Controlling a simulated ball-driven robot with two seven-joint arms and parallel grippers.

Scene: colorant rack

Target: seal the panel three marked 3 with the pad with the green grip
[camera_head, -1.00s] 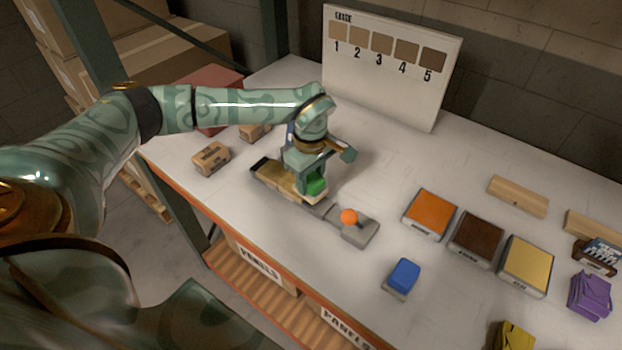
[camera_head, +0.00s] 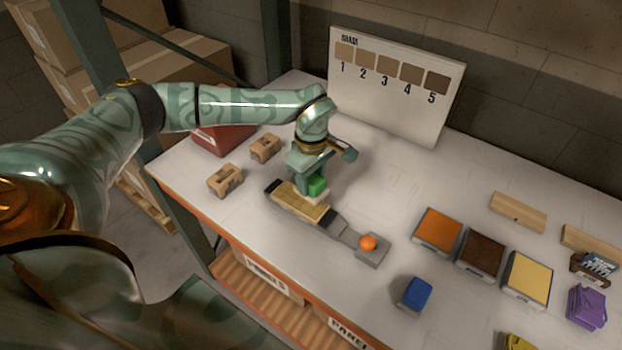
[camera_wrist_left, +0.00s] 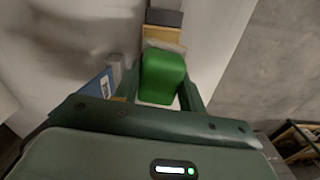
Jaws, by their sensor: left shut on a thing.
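My left gripper (camera_head: 318,172) is shut on the green grip (camera_head: 317,187) of a pad, beside and apparently above the far side of a tan wooden panel (camera_head: 298,203). The panel lies in a long grey holder (camera_head: 345,236) with a dark end and an orange knob. No number is readable on the panel. In the left wrist view the green grip (camera_wrist_left: 162,75) sits between the fingers, with a pale pad edge below it and a tan strip with a grey end beyond. Whether the pad touches the panel cannot be told. My right gripper is not in view.
A board (camera_head: 395,88) with swatches 1 to 5 stands at the back. Orange (camera_head: 437,230), dark brown (camera_head: 481,254) and yellow (camera_head: 527,277) pads lie right. A blue-topped block (camera_head: 415,294) is in front. Two small wooden blocks (camera_head: 225,180) and a red box (camera_head: 222,136) are left.

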